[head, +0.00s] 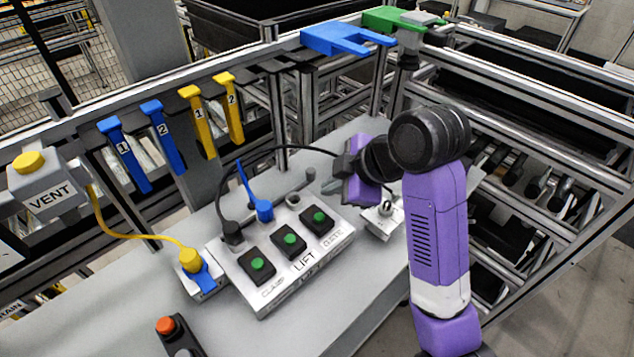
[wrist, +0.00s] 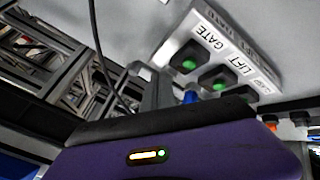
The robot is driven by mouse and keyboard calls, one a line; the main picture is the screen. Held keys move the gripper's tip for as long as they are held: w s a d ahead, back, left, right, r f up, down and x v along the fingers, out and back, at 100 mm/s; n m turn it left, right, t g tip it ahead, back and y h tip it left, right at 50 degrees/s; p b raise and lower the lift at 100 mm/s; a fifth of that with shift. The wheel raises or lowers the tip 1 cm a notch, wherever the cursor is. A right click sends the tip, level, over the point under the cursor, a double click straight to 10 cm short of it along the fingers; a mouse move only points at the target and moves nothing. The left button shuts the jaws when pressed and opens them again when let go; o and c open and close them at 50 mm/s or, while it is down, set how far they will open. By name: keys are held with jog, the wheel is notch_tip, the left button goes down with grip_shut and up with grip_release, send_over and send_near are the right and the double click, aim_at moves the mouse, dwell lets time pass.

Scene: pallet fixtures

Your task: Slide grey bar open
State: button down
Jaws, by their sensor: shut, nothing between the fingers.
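A thin grey bar (head: 294,186) with a round end lies behind the buttons of the LIFT control box (head: 325,243). At the top, a grey block (head: 424,18) sits on a green bracket (head: 392,19) beside a blue bracket (head: 345,40). I cannot tell for sure which grey piece is the task's bar. My gripper (head: 331,187) is shut and empty, held just right of the box's back corner, apart from the top brackets. In the wrist view, my gripper's fingers (wrist: 156,88) point toward the box (wrist: 222,45), with a blue plug partly hidden behind them.
A black cable (head: 270,150) arches from the box past my gripper. A small white block (head: 383,220) stands right of the box. Blue (head: 125,155) and yellow (head: 198,122) numbered handles hang on the back rail. A VENT box (head: 48,190) is left.

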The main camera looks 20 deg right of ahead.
jog(key=x, duration=0.5)
jog(key=w, duration=0.1)
jog(key=w+d+p, duration=0.1)
jog(key=w, duration=0.1)
jog(key=shift+w, duration=0.1)
jog(key=shift+w+d, duration=0.1)
jog(key=shift+w, duration=0.35)
jog(key=shift+w+d+p, duration=0.15)
jog(key=shift+d+p, duration=0.05)
jog(key=shift+d, duration=0.4)
jog(key=shift+w+d+p, duration=0.15)
jog(key=shift+w+d, duration=0.05)
jog(key=shift+d, duration=0.4)
